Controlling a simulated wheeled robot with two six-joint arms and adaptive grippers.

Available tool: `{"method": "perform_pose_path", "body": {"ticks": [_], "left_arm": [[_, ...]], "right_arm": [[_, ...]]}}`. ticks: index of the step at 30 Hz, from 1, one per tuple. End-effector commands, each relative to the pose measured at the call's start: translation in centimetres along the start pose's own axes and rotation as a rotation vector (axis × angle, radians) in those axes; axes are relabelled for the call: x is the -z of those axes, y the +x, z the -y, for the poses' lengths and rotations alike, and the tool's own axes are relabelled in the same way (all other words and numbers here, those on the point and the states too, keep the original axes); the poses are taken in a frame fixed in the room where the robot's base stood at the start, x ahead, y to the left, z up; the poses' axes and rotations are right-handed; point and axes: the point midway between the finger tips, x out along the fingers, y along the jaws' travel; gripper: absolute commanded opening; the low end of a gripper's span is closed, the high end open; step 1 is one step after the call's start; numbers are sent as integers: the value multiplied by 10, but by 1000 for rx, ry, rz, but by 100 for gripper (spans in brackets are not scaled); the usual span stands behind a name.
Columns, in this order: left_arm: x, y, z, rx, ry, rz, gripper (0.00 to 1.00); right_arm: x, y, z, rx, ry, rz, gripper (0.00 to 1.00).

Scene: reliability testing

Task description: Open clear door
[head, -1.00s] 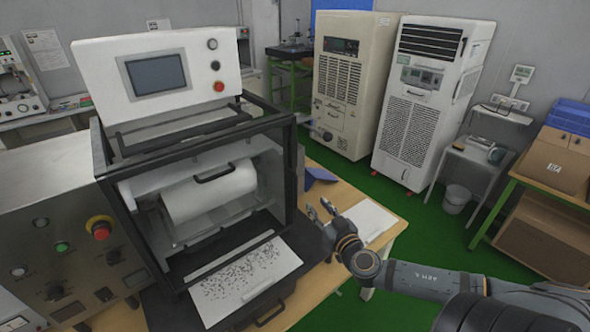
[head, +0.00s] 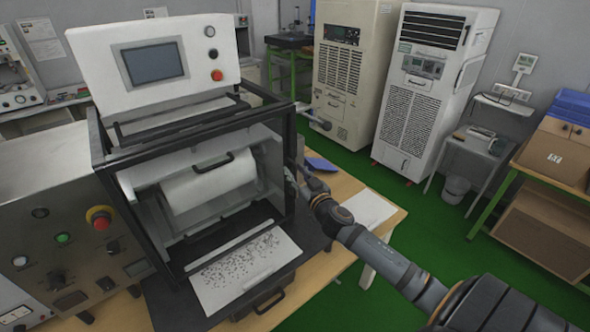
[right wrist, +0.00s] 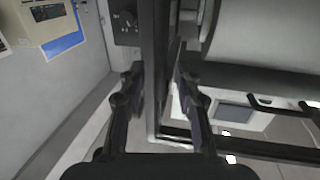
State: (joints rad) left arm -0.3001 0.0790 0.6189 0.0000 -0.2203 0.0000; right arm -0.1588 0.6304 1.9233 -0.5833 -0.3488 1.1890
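The machine (head: 200,190) has a black-framed front with a clear door, seen through to a white roller (head: 208,190). The clear panel itself is hard to make out; its black frame (head: 200,146) shows. My right gripper (head: 292,180) is at the right front edge of this frame, partly hidden by it. In the right wrist view, the two fingers of my right gripper (right wrist: 160,85) are apart, with a dark vertical frame edge (right wrist: 157,45) between them. I cannot tell whether either finger touches it. My left gripper is not in view.
A control panel (head: 40,235) with knobs and buttons stands at the left. A speckled white plate (head: 240,270) juts out at the machine's front. A white sheet (head: 365,208) lies on the wooden table to the right.

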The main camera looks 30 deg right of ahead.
Motion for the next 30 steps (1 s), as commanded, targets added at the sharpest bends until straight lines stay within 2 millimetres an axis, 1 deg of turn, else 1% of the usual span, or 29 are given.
{"method": "perform_pose_path", "body": {"ticks": [3,10,11,15,18,30], "left_arm": [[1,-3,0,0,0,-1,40],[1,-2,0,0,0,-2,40],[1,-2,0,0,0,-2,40],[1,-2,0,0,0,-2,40],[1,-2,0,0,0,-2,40],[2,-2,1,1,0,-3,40]], "right_arm": [[1,5,1,1,1,-1,33],[-1,5,1,2,-2,0,33],[-1,5,1,2,-2,0,30],[-1,5,1,1,-2,0,11],[-1,5,1,2,-2,0,0],[-1,5,1,1,-1,0,0]]}}
